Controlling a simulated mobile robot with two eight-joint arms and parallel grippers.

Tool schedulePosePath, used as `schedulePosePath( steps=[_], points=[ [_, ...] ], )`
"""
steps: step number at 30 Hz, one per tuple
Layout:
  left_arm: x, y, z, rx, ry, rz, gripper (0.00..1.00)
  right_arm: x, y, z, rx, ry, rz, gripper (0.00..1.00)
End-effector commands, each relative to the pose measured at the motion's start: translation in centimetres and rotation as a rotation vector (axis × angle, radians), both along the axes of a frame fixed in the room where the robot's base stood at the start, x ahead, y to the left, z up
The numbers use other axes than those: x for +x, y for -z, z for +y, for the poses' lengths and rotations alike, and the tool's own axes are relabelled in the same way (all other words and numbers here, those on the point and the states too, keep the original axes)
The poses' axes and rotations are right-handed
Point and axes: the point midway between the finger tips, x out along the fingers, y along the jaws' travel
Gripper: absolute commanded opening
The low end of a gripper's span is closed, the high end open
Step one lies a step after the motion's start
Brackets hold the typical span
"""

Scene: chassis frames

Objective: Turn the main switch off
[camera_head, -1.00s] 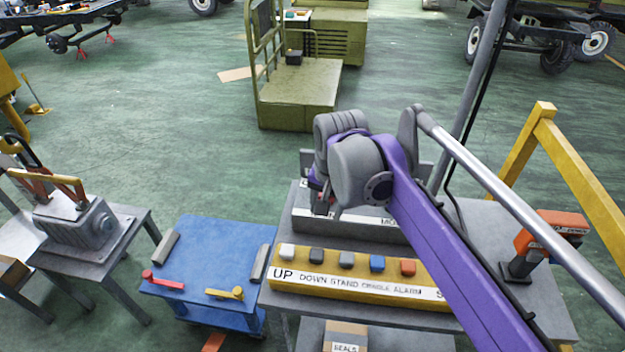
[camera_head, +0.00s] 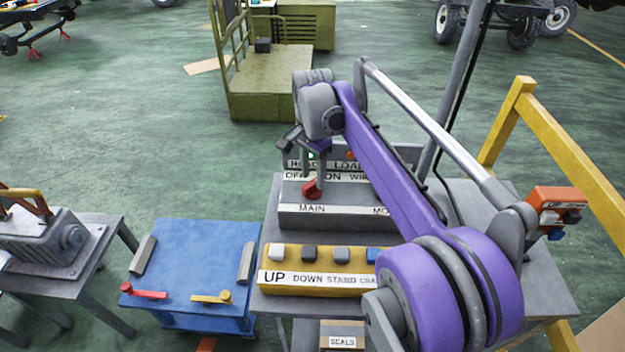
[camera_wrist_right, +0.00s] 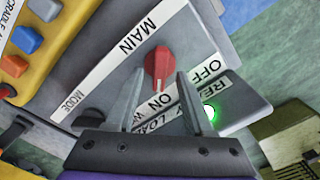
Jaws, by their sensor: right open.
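The main switch is a red knob (camera_head: 313,189) above the MAIN label on the grey switch box (camera_head: 340,216). In the right wrist view the knob (camera_wrist_right: 160,68) has a pale mark at its end towards the ON label (camera_wrist_right: 160,101); the OFF label (camera_wrist_right: 207,68) is to the right. My right gripper (camera_head: 312,174) is open, pointing down over the box. In the right wrist view its two fingers (camera_wrist_right: 160,76) appear one on each side of the knob; I cannot tell whether they touch it. My left gripper is not in view.
A yellow button box (camera_head: 318,291) sits in front on the grey table (camera_head: 535,290). A green lamp (camera_wrist_right: 209,112) glows behind the switch. An orange box (camera_head: 556,200) stands at right, and a blue cart (camera_head: 195,262) at left.

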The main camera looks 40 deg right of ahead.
Motion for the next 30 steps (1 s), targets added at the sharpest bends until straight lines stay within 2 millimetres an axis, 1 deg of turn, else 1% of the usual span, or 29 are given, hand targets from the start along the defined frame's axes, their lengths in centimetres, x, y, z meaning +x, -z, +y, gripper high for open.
schedulePosePath(
  steps=[1, 6, 14, 15, 17, 21, 23, 24, 30],
  points=[
    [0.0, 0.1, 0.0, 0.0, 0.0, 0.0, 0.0, 0.0, 0.7, 0.0, 0.0, 0.0, 0.0, 0.53],
    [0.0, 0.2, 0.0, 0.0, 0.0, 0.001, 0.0, 0.0, 1.9, 0.0, 0.0, 0.0, 0.0, 0.53],
    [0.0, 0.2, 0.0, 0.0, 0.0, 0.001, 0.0, 0.0, 2.0, 0.0, 0.0, -0.001, -0.001, 0.53],
    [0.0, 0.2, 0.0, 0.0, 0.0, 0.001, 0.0, 0.0, 2.0, 0.0, 0.0, -0.001, -0.001, 0.51],
    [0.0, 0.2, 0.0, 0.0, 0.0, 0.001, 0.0, 0.0, 2.0, 0.0, 0.0, -0.001, -0.001, 0.4],
    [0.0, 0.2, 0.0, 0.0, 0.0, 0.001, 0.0, 0.0, 2.0, 0.0, 0.0, -0.001, -0.001, 0.15],
    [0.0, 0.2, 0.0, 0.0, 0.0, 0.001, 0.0, 0.0, 2.0, 0.0, 0.0, -0.001, -0.001, 0.04],
    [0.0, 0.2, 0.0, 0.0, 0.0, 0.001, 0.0, 0.0, 2.0, 0.0, 0.0, -0.001, -0.001, 0.0],
    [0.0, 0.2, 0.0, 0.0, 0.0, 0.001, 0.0, 0.0, 2.0, 0.0, 0.0, -0.001, -0.001, 0.0]
  ],
)
